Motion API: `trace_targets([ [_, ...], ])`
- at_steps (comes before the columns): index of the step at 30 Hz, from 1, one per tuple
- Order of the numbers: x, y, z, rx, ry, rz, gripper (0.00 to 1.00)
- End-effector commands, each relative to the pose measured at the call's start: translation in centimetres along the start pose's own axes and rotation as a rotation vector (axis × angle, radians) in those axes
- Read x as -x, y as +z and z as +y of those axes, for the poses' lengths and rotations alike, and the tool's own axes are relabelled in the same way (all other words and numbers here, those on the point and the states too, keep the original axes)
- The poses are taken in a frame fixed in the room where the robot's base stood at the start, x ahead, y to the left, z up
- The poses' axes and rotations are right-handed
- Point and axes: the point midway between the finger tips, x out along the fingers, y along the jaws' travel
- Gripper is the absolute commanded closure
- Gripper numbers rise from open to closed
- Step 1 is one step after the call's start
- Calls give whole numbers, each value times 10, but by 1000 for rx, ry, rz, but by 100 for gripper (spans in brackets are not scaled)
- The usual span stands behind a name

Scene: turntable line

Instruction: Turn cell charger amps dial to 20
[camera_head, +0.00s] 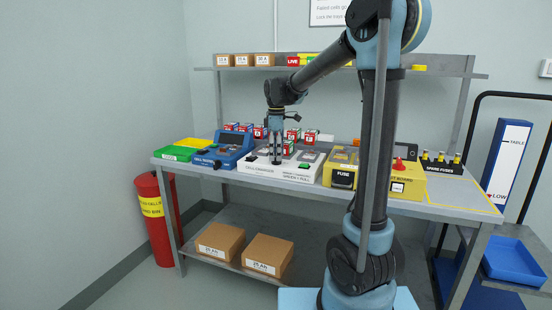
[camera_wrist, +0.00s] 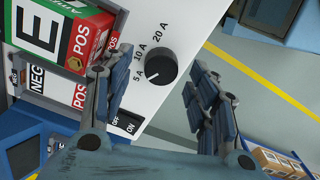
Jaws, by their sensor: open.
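The cell charger (camera_head: 262,176) is a white box on the bench, and its panel (camera_wrist: 185,40) fills the middle of the wrist view. Its black round amps dial (camera_wrist: 161,67) has the marks 5 A, 10 A and 20 A along its left and upper side. I cannot tell surely which mark the dial points to. My gripper (camera_head: 277,160) points down over the charger. In the wrist view my gripper (camera_wrist: 158,72) is open, with one finger on each side of the dial. I cannot tell whether the fingers are level with the dial or above it; neither clearly touches it.
A cell marked E (camera_wrist: 45,28) sits in the charger close to the left finger. An OFF/ON switch (camera_wrist: 122,122) is below the dial. A blue tester (camera_head: 220,150) stands left of the charger and a yellow fuse box (camera_head: 342,170) right of it.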

Motion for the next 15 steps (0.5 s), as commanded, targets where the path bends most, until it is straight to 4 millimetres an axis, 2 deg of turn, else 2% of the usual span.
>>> trace_targets([
  [6, -16, 0, 0, 0, 0, 0, 46],
  [15, -19, 0, 0, 0, 0, 0, 46],
])
